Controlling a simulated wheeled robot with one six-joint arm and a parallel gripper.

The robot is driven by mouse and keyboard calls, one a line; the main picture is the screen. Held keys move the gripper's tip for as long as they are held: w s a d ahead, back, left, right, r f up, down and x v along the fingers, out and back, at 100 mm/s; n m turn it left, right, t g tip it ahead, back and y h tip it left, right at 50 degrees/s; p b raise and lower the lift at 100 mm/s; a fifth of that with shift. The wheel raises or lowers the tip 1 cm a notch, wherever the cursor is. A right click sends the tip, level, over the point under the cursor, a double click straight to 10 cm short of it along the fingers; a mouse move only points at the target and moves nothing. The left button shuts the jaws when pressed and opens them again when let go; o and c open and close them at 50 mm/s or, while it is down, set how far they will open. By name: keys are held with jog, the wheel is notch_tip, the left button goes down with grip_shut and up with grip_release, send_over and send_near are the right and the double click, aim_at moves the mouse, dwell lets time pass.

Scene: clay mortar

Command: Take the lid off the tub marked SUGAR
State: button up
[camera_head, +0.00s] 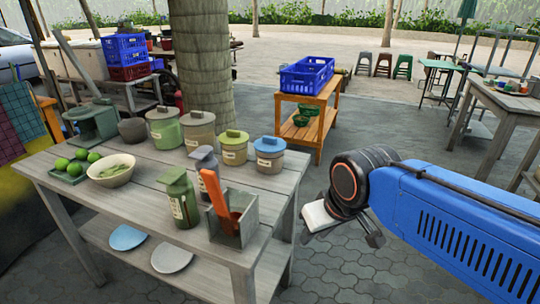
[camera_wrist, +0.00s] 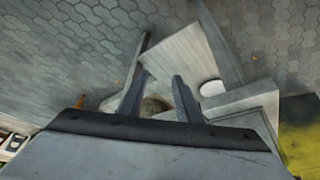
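Several lidded tubs stand on the grey wooden table in the camera_head view. They are a green tub (camera_head: 165,131), a grey-brown tub (camera_head: 199,132), a yellow-green tub (camera_head: 233,153) and a tan tub with a blue lid (camera_head: 269,161). All have lids on and pale labels, but the lettering is too small to read, so I cannot tell which is SUGAR. My gripper (camera_head: 343,232) is right of the table, away from the tubs. In the camera_wrist view my gripper (camera_wrist: 161,72) has its fingers apart, with nothing visibly held. A round brownish shape (camera_wrist: 155,105) beyond them is unclear.
The table (camera_head: 140,179) also bears a green bottle (camera_head: 181,205), a grey bottle (camera_head: 204,166), a grey box (camera_head: 240,222) with an orange-handled tool, a bowl (camera_head: 110,173) and limes. Plates lie on its lower shelf. Paving is open between table and right-hand table (camera_head: 515,104).

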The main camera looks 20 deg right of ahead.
jog(key=shift+o, duration=0.4)
notch_tip(320, 180, up, 30)
jog(key=n+g, duration=0.5)
jog(key=n, duration=0.3)
send_over(270, 137)
jog(key=shift+n, duration=0.3)
notch_tip(270, 137, down, 18)
jog(key=shift+w+r, duration=0.1)
jog(key=shift+r, duration=0.15)
grip_shut()
